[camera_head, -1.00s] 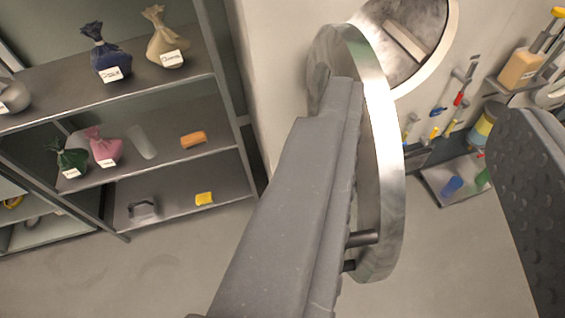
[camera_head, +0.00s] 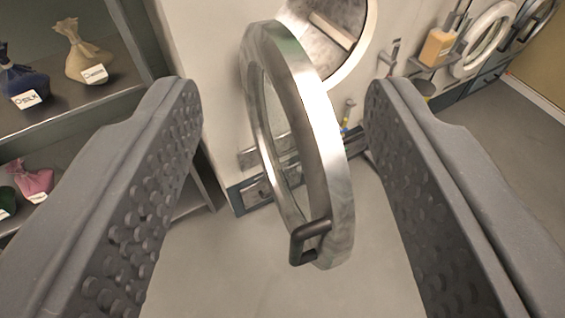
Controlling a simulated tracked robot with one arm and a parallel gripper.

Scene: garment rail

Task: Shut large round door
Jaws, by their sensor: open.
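The large round door (camera_head: 322,130) is a thick metal ring with a see-through middle. It stands swung open, seen nearly edge-on, in the centre of the view. Its dark handle (camera_head: 309,240) is at the lower edge of the ring. The round opening (camera_head: 345,45) with a pale rim is in the wall behind it, and its inside shows a paddle-like bar. My gripper (camera_head: 283,95) is wide open, one finger on each side of the door in the picture. No contact with the door or handle is visible.
A grey shelf (camera_head: 70,115) with labelled cloth bags stands at the left. A bottle with orange liquid (camera_head: 437,46) sits on a wall bracket at the upper right. Smaller round doors (camera_head: 485,40) are further right. The floor (camera_head: 240,265) below the door is clear.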

